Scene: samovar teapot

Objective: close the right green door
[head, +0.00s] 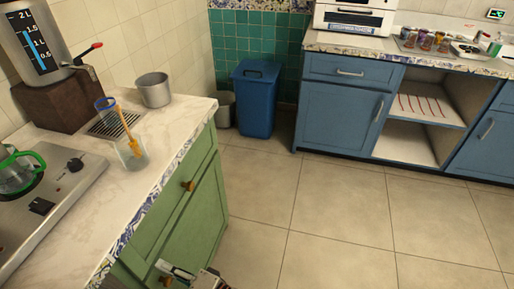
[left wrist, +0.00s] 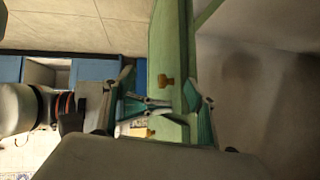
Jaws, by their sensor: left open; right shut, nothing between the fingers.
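The green cabinet front (head: 205,205) runs below the left counter in the head view, with one knob (head: 188,186) high on it and another low beside my right gripper. My right gripper (head: 180,272) is at the bottom edge, close to the green front; whether it touches is unclear. In the left wrist view, a green door panel (left wrist: 168,40) with a knob (left wrist: 166,83) stands ajar, a dark cabinet interior to its right. My left gripper (left wrist: 160,105) is open, its fingers either side of the panel in the picture; contact is unclear. It is out of the head view.
A blue bin (head: 255,100) and blue cabinets (head: 335,115) stand at the back. The tiled floor (head: 320,220) is clear.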

